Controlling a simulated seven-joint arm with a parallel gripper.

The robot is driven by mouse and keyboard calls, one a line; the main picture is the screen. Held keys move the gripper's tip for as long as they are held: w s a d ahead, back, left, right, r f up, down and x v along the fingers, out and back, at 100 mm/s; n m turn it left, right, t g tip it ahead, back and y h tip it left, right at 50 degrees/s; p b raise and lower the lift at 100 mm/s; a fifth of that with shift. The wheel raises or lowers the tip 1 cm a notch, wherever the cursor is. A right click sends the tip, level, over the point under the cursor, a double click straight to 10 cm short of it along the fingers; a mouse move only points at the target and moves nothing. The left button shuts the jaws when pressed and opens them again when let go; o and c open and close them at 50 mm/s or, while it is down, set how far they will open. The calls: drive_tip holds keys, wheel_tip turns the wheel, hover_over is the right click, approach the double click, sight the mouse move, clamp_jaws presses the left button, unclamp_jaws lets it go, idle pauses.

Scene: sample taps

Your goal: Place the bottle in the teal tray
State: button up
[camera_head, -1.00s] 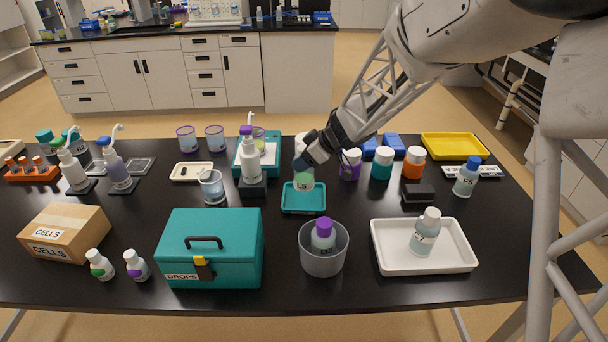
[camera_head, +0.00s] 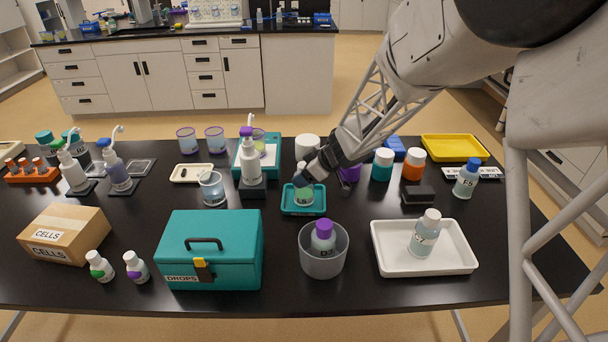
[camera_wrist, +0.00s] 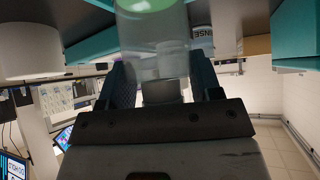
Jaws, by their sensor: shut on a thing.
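The bottle (camera_head: 304,198) is clear with green contents and a pale label. It is upright over the middle of the small teal tray (camera_head: 289,212). Its base looks to be inside the tray's rim; I cannot tell whether it touches the floor. My gripper (camera_head: 304,180) is shut on the bottle's upper part, coming in from the upper right, and hides its top. In the wrist view the bottle (camera_wrist: 155,50) stands between both fingers (camera_wrist: 160,80), with its green part at the top edge of the picture.
A grey tub with a purple-capped bottle (camera_head: 323,257) stands in front of the tray. A white tray (camera_head: 390,263) with another bottle is at right. The teal toolbox (camera_head: 210,255) is at front left.

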drive_tip(key=shift+f, duration=0.15)
drive_tip(key=o, duration=1.2)
drive_tip(key=v, duration=1.2)
drive_tip(key=shift+w+d, duration=0.1)
drive_tip(key=shift+r, duration=0.25)
